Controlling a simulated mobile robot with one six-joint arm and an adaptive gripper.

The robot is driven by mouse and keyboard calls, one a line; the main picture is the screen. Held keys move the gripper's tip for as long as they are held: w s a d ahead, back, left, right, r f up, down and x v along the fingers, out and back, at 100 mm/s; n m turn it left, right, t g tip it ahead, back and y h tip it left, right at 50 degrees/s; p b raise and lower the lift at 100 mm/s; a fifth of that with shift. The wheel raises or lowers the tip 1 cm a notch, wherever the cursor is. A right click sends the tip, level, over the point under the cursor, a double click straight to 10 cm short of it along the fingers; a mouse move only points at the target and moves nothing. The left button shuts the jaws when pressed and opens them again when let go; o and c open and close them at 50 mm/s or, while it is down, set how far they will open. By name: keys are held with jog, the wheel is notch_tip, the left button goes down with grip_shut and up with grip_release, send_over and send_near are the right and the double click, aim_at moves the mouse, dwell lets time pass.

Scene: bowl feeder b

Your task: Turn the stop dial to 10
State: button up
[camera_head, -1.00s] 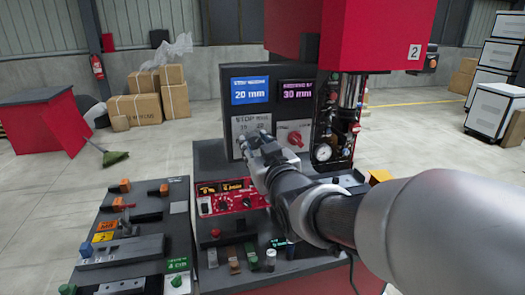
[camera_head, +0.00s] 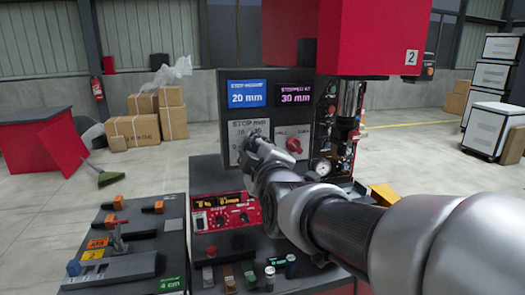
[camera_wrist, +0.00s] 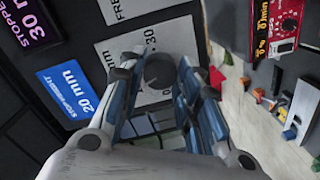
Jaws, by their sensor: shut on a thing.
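The stop dial (camera_wrist: 160,70) is a dark round knob on a pale scale plate (camera_wrist: 120,55) in the wrist view. My gripper (camera_wrist: 158,78) has a finger on each side of the dial and is shut on it. In the head view my gripper (camera_head: 256,150) is at the plate marked STOP mm (camera_head: 248,127) and hides the dial. The dial's pointer cannot be made out. The blue display (camera_head: 248,93) above reads 20 mm, and the purple-lettered display (camera_head: 295,93) beside it reads 30 mm.
A red knob (camera_head: 294,145) is on the plate to the right, near a pressure gauge (camera_head: 322,168). A red control unit (camera_head: 225,211) is below my gripper. Small levers and switches stand on the lower panels. A red machine head (camera_head: 375,38) overhangs at the upper right.

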jog(key=shift+n+p, duration=0.55)
jog(key=shift+n, duration=0.55)
jog(key=o, duration=1.1)
jog(key=shift+c, duration=0.2)
jog(key=shift+s, duration=0.1)
jog(key=f+v, duration=0.1)
jog(key=v, duration=1)
jog(key=shift+s+r, duration=0.45)
jog(key=shift+r, duration=0.05)
